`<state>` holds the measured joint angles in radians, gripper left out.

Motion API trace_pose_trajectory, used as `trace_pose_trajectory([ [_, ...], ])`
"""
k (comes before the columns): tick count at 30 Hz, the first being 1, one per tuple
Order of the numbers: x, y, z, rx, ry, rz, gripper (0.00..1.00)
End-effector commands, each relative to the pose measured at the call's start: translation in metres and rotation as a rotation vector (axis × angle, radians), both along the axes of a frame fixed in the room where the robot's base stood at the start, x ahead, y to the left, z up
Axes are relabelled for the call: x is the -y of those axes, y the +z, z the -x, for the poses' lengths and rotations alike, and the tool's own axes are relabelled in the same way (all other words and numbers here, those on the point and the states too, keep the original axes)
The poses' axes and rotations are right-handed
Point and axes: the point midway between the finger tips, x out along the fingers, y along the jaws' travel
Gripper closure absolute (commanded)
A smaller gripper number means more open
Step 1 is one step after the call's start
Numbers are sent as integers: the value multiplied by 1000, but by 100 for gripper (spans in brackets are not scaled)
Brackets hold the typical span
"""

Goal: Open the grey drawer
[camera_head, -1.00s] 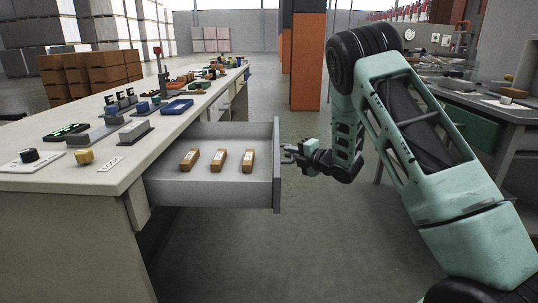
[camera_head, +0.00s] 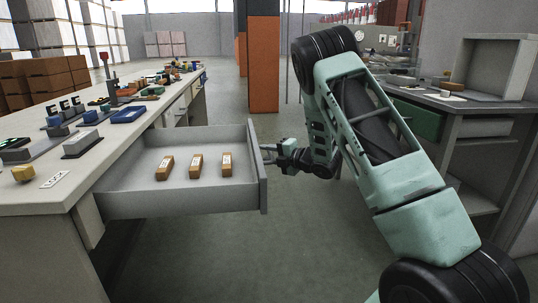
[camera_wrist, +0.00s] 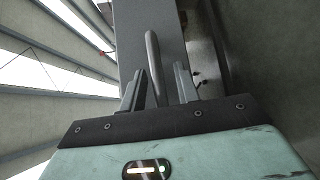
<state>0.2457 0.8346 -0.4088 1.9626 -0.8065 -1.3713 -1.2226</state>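The grey drawer (camera_head: 180,200) is pulled well out of the long workbench on the left in the head view. Three small orange-brown blocks with pale labels (camera_head: 196,166) lie inside it. My gripper (camera_head: 270,152) is at the outer face of the drawer front (camera_head: 258,170). In the wrist view, the drawer's bar handle (camera_wrist: 152,65) stands between the two fingers of my gripper (camera_wrist: 160,85). The fingers are apart, with a visible gap between the handle and the right finger. The left finger is close to the handle; I cannot tell whether it touches.
The workbench top (camera_head: 50,185) carries blocks, blue trays and small fixtures. A second bench (camera_head: 465,105) with a green drawer (camera_head: 417,120) stands on the right, behind my arm. An orange pillar (camera_head: 264,65) stands farther back. The floor (camera_head: 240,255) between the benches is clear.

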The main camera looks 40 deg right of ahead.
Motion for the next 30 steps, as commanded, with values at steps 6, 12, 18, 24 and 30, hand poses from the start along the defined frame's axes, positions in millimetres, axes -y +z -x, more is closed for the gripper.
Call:
trace_pose_trajectory([
  [6, 0, 1, 0, 1, 0, 1, 66],
  [12, 3, 3, 7, 2, -2, 1, 66],
  [18, 13, 9, 42, 0, -4, 1, 66],
  [24, 24, 16, 88, 0, -5, -1, 66],
  [30, 35, 20, 130, -1, -5, 0, 66],
])
